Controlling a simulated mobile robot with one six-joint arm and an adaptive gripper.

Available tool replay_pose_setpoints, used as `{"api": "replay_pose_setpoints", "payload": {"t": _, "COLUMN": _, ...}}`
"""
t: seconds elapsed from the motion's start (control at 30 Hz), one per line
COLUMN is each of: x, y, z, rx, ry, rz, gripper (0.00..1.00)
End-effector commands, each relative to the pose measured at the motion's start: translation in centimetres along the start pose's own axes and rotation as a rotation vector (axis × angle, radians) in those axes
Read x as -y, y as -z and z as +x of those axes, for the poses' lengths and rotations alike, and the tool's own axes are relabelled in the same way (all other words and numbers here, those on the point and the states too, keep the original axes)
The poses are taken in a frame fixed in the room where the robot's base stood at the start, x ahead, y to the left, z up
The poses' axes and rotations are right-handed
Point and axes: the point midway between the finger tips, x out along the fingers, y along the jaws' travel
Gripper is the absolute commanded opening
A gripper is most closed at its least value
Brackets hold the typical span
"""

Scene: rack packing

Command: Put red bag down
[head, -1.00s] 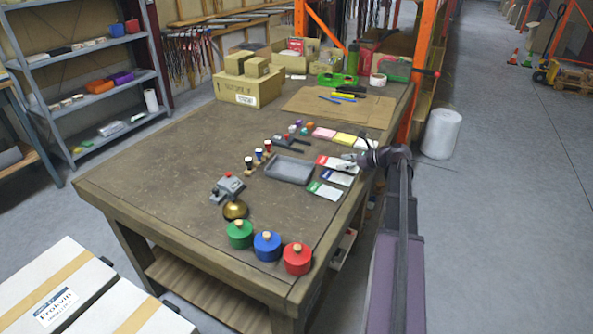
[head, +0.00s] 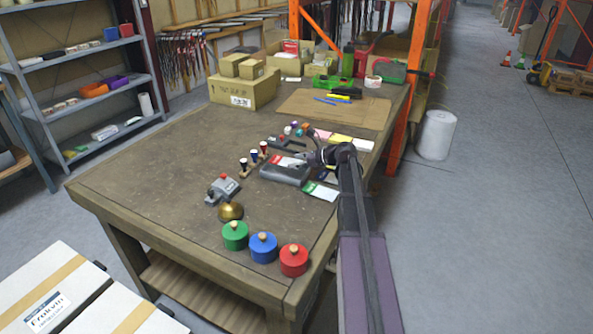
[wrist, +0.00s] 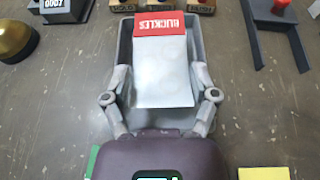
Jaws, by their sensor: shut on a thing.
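The red bag (wrist: 162,62), a white packet with a red top band reading BUCKLES, lies between the fingers of my gripper (wrist: 160,92) in the wrist view. My gripper is shut on it. The bag is over the grey tray (wrist: 124,48), inside its outline; I cannot tell whether it touches the tray floor.
A green-topped bag (head: 321,191) lies right of the tray. Yellow and pink packets lie behind my arm. Red, blue and green canisters (head: 263,248) stand at the front corner.

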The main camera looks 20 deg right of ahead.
Motion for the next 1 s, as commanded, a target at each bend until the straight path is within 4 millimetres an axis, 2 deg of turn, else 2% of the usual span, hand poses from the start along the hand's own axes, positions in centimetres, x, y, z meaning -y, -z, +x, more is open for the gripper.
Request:
{"api": "replay_pose_setpoints", "payload": {"t": 0.37, "x": -0.1, "y": 0.1, "z": 0.1, "rx": 0.000, "ry": -0.001, "rz": 0.000, "gripper": 0.21}}
{"api": "replay_pose_setpoints", "payload": {"t": 0.8, "x": -0.1, "y": 2.8, "z": 1.3, "rx": 0.000, "ry": -0.001, "rz": 0.000, "gripper": 0.21}}
{"api": "replay_pose_setpoints", "payload": {"t": 1.0, "x": -0.1, "y": 3.2, "z": 1.5, "rx": 0.000, "ry": -0.001, "rz": 0.000, "gripper": 0.21}}
